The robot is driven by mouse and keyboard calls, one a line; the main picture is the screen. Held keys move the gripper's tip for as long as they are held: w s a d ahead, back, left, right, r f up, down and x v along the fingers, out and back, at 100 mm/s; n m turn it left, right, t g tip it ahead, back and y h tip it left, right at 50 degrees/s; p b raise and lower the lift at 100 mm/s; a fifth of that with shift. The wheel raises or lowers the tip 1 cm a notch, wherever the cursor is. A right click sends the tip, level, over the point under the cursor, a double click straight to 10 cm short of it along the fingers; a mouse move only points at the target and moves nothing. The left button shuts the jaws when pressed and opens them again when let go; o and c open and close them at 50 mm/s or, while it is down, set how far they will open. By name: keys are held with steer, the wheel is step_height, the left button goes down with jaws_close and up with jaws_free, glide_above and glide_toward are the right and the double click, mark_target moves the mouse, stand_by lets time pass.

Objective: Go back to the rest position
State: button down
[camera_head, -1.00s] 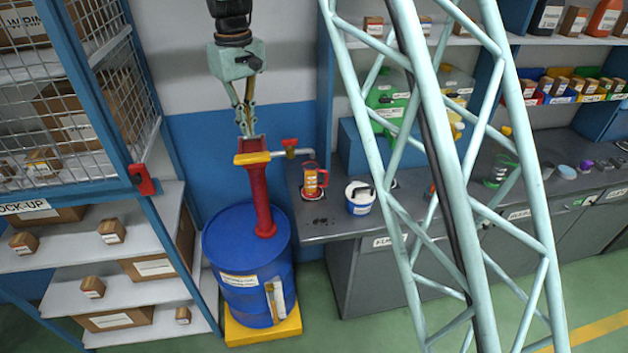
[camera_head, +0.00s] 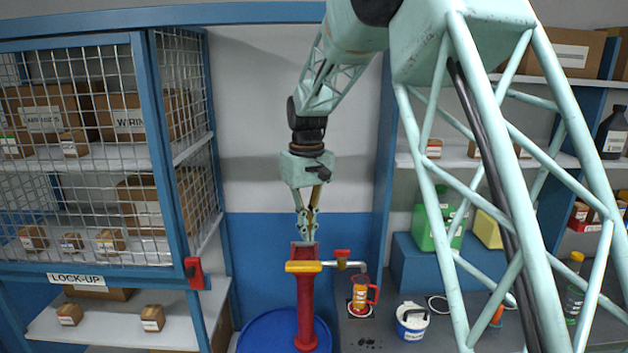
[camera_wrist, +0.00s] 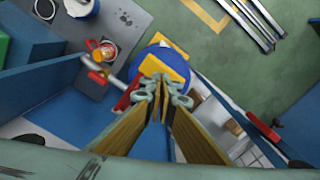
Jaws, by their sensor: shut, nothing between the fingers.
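My gripper (camera_head: 307,241) hangs pointing down above the red hand pump in the head view. Its fingers are shut with nothing between them. The tips are close above the pump's top in the picture; I cannot tell the exact gap. The red pump (camera_head: 306,318), with a yellow band near its top, stands on the blue drum (camera_head: 262,330). In the wrist view the closed fingers (camera_wrist: 160,92) point down over the blue drum (camera_wrist: 176,64), and they hide part of the pump.
A tap pipe with a red handle (camera_head: 342,254) runs right from the pump. A mesh lock-up cage (camera_head: 85,150) is on the left. White wall is behind the arm.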

steer(key=s+d+r+m+t+b, duration=0.1)
steer(key=s+d+r+b, duration=0.2)
steer(key=s+d, duration=0.35)
steer(key=s+d+r+m+b, duration=0.1)
steer(key=s+d+r+b, duration=0.15)
steer(key=s, duration=0.65)
steer(key=s+d+r+m+t+b, duration=0.1)
steer(key=s+d+r+b, duration=0.2)
steer(key=s+d, duration=0.35)
steer(key=s+d+f+m+b, duration=0.1)
steer(key=s+d+f+b, duration=0.1)
steer(key=s, duration=0.8)
steer(key=s+d+f+m+t+b, duration=0.1)
steer(key=s+f+b, duration=0.3)
steer(key=s, duration=0.6)
steer(key=s+d+f+b, duration=0.3)
steer(key=s+f, duration=0.2)
steer(key=s, duration=0.5)
steer(key=shift+s+d+f+m+t, duration=0.3)
steer(key=shift+s+f+m+t, duration=0.05)
steer(key=shift+s+m+t, duration=0.05)
stand_by(0.8)
